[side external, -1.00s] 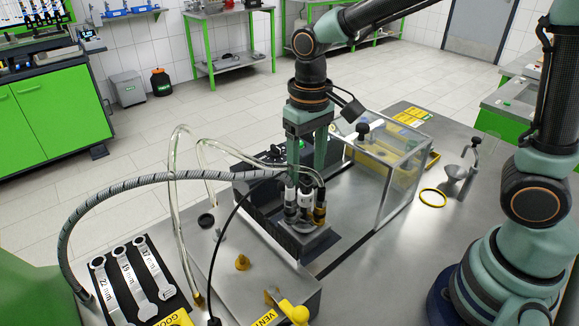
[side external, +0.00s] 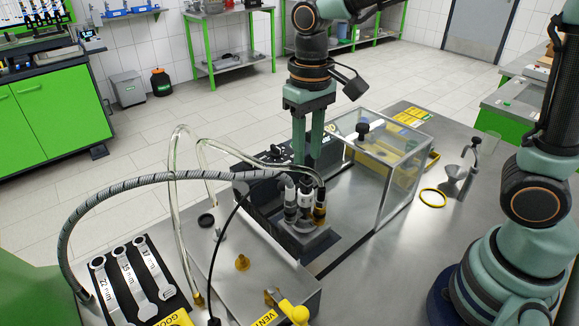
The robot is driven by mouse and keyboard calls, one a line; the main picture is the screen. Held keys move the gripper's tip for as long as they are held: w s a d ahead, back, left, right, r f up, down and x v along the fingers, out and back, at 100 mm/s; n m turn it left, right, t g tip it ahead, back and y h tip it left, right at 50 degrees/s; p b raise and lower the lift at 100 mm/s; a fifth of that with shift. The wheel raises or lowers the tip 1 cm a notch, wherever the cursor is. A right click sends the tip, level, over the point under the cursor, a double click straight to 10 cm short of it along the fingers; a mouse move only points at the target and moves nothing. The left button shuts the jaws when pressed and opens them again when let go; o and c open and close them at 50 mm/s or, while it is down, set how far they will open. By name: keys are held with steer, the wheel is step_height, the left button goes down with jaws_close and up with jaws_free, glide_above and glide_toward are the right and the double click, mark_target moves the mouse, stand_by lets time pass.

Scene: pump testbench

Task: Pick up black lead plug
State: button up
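My gripper (side external: 308,168) points straight down at the middle of the bench, just behind the upright fittings. Its two long green fingers are close together with a narrow gap. Their tips are hidden behind the fittings and the dark hose, so I cannot tell whether anything is between them. A thin black lead (side external: 228,235) rises from the bottom edge and arches towards the fittings. A black end piece (side external: 214,321) shows at its lower end, cut by the picture edge. I cannot tell for sure which part is the black lead plug.
Upright fittings (side external: 305,205) stand on the pump, with a grey braided hose (side external: 130,184) and clear tubing (side external: 172,215) arching left. A clear guard box (side external: 398,180) stands to the right. Spanners (side external: 130,280) lie front left. A yellow ring (side external: 433,197) lies on bare bench.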

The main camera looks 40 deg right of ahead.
mark_target(306, 179)
steer(key=n, duration=0.1)
steer(key=r+n, duration=0.1)
steer(key=n, duration=0.1)
steer(key=shift+w+r+n, duration=0.1)
steer(key=shift+n, duration=0.2)
steer(key=n, duration=0.1)
steer(key=r+n, duration=0.1)
steer(key=n, duration=0.2)
steer(key=shift+r+n, duration=0.25)
steer(key=shift+n, duration=0.05)
step_height(306, 179, down, 9)
steer(key=n, duration=0.9)
steer(key=shift+n, duration=0.4)
jaws_close()
